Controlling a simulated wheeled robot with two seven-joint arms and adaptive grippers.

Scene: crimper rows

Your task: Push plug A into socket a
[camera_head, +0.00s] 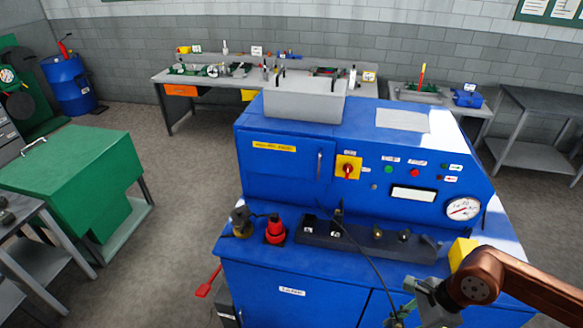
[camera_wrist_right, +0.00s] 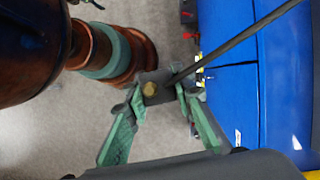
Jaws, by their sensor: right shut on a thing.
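My right gripper (camera_head: 403,312) is low at the right in the head view, in front of the blue bench's front edge. In the right wrist view its green fingers (camera_wrist_right: 155,98) are shut on a dark plug (camera_wrist_right: 150,79) with a brass-coloured end. A black cable (camera_wrist_right: 232,45) runs from the plug; in the head view the cable (camera_head: 365,258) leads back to the bench top. A dark socket strip (camera_head: 356,243) lies along the bench ledge, with several small fittings and white labels. I cannot read which is socket a. The plug is apart from the strip. My left gripper is out of view.
The blue bench (camera_head: 260,262) has an upright panel with a red-yellow switch (camera_head: 348,168) and a gauge (camera_head: 463,208). A red device (camera_head: 275,230) and a brass-and-black device (camera_head: 241,222) stand left of the strip. A yellow block (camera_head: 462,253) sits near my right arm.

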